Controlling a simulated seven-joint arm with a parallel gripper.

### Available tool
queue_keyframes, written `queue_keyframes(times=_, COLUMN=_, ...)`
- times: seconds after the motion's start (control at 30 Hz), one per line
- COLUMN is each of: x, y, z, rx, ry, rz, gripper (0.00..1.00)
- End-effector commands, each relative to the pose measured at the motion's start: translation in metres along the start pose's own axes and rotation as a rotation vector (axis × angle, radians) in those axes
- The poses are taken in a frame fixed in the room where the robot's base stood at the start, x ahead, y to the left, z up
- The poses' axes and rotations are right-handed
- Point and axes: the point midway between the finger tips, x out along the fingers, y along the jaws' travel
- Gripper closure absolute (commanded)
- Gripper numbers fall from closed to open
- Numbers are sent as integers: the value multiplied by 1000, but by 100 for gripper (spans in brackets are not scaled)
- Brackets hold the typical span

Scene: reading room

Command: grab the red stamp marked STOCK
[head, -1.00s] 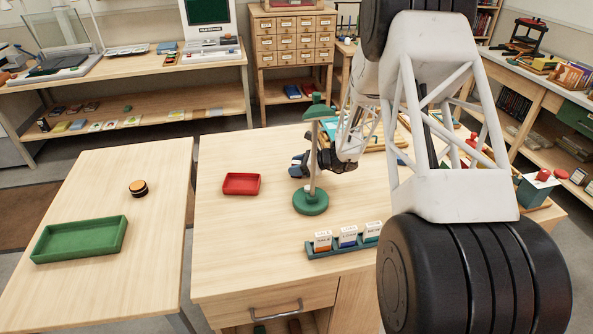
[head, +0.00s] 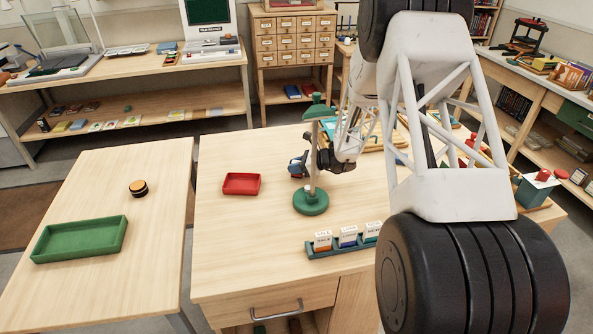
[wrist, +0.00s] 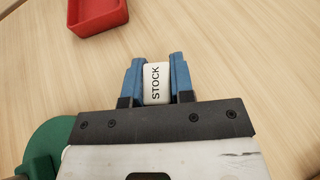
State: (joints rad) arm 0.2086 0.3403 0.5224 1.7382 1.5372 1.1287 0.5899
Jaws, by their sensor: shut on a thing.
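My gripper (wrist: 155,60) is shut on the stamp marked STOCK (wrist: 156,84) in the wrist view. Its white top with black STOCK lettering shows between the two blue fingers; no red part of it is visible. In the head view my gripper (head: 299,166) is above the middle table, behind the green lamp-like stand and right of the red tray. The stamp cannot be made out clearly there.
The red tray (head: 242,184) is empty on the middle table. The green stand (head: 311,203) is close to my gripper. A green rack (head: 316,254) with three white-topped blocks is at the front. A green tray (head: 79,240) and a round dark object (head: 139,188) are on the left table.

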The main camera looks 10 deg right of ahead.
Motion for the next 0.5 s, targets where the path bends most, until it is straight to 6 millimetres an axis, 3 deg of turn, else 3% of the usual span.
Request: queue_keyframes(times=0.5, x=-2, y=0, z=5, rx=0, ry=0, rz=0, gripper=100)
